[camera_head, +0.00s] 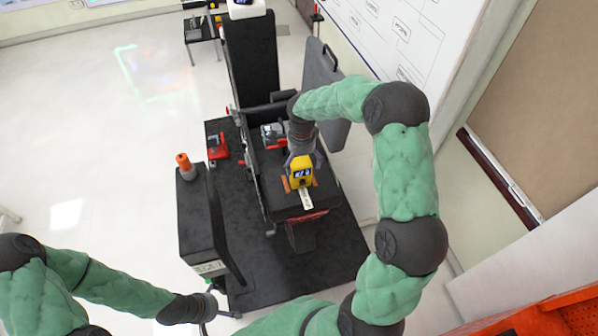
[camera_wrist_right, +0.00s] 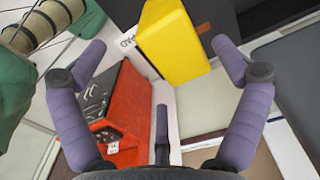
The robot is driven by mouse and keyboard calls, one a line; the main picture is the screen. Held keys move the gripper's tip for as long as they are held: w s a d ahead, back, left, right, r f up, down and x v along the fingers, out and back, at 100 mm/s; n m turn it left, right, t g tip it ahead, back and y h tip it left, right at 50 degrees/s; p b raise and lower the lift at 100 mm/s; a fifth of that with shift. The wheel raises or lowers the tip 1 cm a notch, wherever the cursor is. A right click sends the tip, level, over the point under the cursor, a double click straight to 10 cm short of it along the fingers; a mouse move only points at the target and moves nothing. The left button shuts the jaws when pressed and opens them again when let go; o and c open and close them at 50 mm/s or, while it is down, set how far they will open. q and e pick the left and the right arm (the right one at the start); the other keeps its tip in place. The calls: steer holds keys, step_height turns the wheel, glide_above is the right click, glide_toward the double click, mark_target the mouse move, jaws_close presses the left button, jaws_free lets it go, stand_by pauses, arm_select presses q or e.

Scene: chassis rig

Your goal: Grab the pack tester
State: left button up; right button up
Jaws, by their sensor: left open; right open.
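The pack tester appears to be the yellow device with a small dark display (camera_head: 301,172). It stands upright on the dark seat-like surface of the rig. In the right wrist view the yellow block (camera_wrist_right: 172,42) lies ahead, between the spread fingertips. My right gripper (camera_head: 303,160) is open just above and around the device's upper part in the head view. In the right wrist view the open fingers (camera_wrist_right: 160,50) show no clear contact with it.
A red device (camera_head: 217,146) and an orange-topped cylinder (camera_head: 184,164) stand left. A red box (camera_wrist_right: 122,108) is close below the right gripper. The pale floor at left is clear.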

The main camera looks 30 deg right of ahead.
mark_target(301, 170)
steer(key=shift+w+f, duration=0.3)
steer(key=shift+f, duration=0.3)
steer(key=shift+w+d+f+p, duration=0.1)
steer(key=shift+f+p, duration=0.25)
steer(key=shift+f, duration=0.85)
steer(key=shift+d+f+p, duration=0.1)
steer(key=shift+f+p, duration=0.25)
steer(key=shift+f, duration=0.8)
steer(key=c, duration=1.5)
